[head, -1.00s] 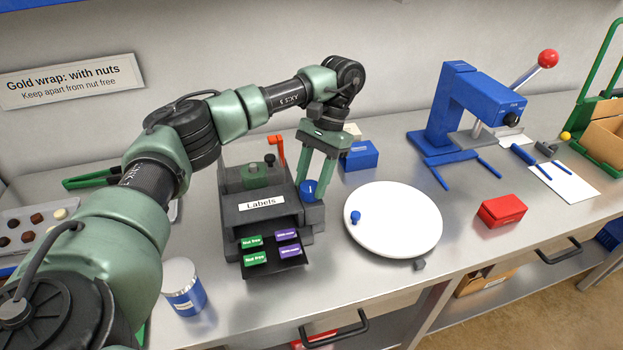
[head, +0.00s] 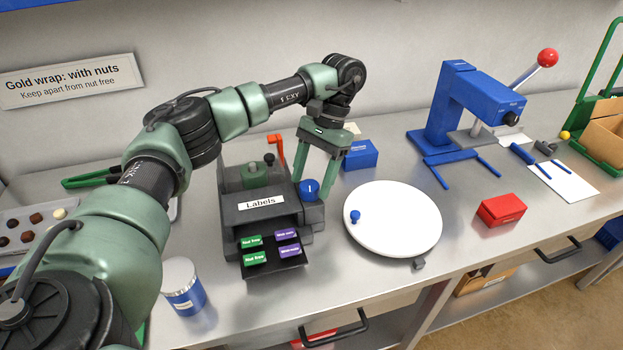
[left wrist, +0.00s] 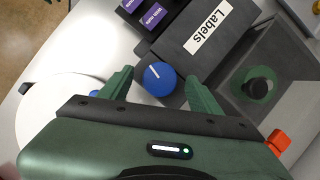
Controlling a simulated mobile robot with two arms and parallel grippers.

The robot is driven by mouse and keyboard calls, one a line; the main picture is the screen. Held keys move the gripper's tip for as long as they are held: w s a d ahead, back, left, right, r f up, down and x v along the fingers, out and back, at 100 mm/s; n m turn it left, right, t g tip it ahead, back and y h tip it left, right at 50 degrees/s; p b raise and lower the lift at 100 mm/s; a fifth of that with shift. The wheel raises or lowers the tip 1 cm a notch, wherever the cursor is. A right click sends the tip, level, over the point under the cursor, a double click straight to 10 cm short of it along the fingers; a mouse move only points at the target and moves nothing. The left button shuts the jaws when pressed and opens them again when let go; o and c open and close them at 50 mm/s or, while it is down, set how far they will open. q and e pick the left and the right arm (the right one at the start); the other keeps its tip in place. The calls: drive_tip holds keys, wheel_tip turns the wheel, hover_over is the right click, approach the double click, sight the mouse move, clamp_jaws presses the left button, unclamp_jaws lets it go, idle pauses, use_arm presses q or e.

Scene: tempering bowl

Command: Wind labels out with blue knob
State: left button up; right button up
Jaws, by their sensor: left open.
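The blue knob (head: 309,189) with a white line on it sits at the right side of the dark label dispenser (head: 262,216), which bears a "Labels" sign. Green "Nut free" labels (head: 253,258) and purple labels (head: 289,250) lie on its front tray (head: 275,268). My left gripper (head: 314,188) is open at the knob, fingers pointing down. In the left wrist view the knob (left wrist: 160,76) shows between the spread fingers (left wrist: 161,88), with a visible gap on either side. My right gripper is not in view.
A white turntable (head: 395,225) with a small blue knob stands to the right. A blue box (head: 360,155) is behind my gripper. A blue press (head: 465,110) and red box (head: 501,210) are farther right.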

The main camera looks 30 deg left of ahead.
use_arm(q)
drive_tip(key=p+v, duration=0.1)
drive_tip(key=v, duration=0.6)
drive_tip(key=shift+r, duration=0.2)
drive_tip(key=shift+w+f, duration=0.1)
